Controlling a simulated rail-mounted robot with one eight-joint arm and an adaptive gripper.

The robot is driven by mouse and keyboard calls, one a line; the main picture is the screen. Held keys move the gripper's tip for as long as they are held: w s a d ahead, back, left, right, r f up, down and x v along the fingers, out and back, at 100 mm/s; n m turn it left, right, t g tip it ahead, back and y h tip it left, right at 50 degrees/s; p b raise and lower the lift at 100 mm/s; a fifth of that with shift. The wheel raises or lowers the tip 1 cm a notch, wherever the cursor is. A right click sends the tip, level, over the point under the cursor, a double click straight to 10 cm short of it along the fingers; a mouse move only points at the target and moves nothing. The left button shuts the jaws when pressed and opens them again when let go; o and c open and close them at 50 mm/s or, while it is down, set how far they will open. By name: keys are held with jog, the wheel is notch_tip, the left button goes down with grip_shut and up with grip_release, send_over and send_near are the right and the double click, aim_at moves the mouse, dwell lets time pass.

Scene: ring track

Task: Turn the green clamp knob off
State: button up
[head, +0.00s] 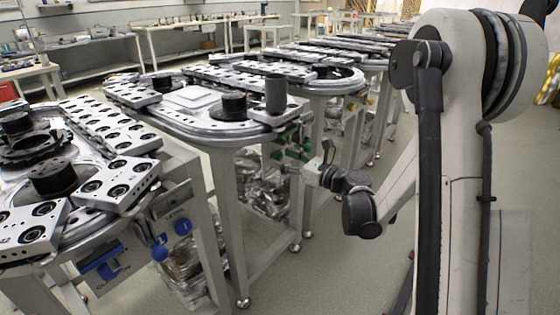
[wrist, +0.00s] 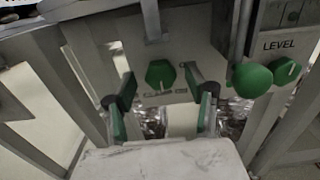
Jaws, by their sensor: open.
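The green clamp knob (wrist: 160,74) sits on a grey panel in the middle of the wrist view, with small, blurred lettering below it. My gripper (wrist: 159,78) is open and empty, with one finger on either side of the knob. Gaps show between the knob and both fingers in this view; I cannot tell how far the fingertips are from the panel. In the head view my gripper (head: 312,167) is at the green-fitted station's side, where small green parts cluster and the clamp knob is hard to single out.
Right of the clamp knob in the wrist view are a green ball handle (wrist: 252,80) and a green LEVEL knob (wrist: 285,71). A nearer station with blue knobs (head: 182,227) stands at left in the head view. Clear floor (head: 340,270) lies below my arm.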

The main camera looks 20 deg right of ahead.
jog(key=shift+x, duration=0.85)
jog(key=c, duration=1.2)
jog(key=shift+o, duration=0.2)
